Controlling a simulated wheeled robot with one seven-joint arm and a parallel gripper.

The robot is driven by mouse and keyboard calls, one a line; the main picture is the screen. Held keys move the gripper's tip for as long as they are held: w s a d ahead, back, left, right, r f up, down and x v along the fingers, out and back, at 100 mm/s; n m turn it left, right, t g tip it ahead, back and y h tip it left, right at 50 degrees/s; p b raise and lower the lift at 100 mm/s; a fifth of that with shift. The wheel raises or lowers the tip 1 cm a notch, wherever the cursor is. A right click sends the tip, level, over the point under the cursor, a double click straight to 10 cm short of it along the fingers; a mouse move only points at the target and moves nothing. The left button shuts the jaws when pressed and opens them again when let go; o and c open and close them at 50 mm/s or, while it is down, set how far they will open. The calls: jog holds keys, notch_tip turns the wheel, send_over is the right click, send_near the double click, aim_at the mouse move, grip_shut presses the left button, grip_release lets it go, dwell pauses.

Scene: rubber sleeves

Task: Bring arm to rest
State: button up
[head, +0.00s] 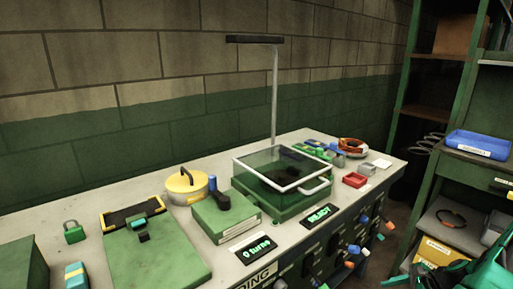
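No arm and no gripper of mine show in the head view. The workbench (160,206) runs from the lower left to the right along the wall. On it stands a green box with a clear lid (280,165) that has a pale frame and a handle at its right. The lid looks closed or nearly so. A green block with a blue-handled lever (217,200) stands left of the box. Two dark labels lie in front, one reading "0 turns" (256,249) and one reading "REJECT" (319,216). I cannot make out any rubber sleeve for certain.
A yellow round pot (186,186), a green padlock (74,232) and a large green case (155,260) occupy the left bench. A lamp post (274,90) rises behind the box. A small red tray (354,180) sits right. Colourful handles (364,221) protrude from the bench front. Shelving (440,130) stands right.

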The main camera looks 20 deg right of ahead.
jog(key=s+a+r+n+g+h, duration=0.15)
jog(key=a+r+n, duration=0.35)
jog(key=r, duration=0.5)
jog(key=s+a+r+n+g+h, duration=0.1)
jog(key=s+a+r+n+g, duration=0.3)
jog(key=r, duration=0.5)
jog(key=s+a+r+n+g+h, duration=0.1)
jog(key=s+a+r+n, duration=0.1)
jog(key=a+r+n, duration=0.6)
jog(key=s+a+r+n, duration=0.1)
jog(key=s+a+r, duration=0.1)
jog(key=s+r, duration=0.4)
jog(key=shift+a+r+n, duration=0.3)
jog(key=shift+a+r, duration=0.05)
jog(key=shift+r, duration=0.2)
jog(key=shift+s+h, duration=0.1)
jog(key=shift+h, duration=0.15)
jog(key=shift+w+f, duration=0.25)
jog(key=shift+w, duration=0.35)
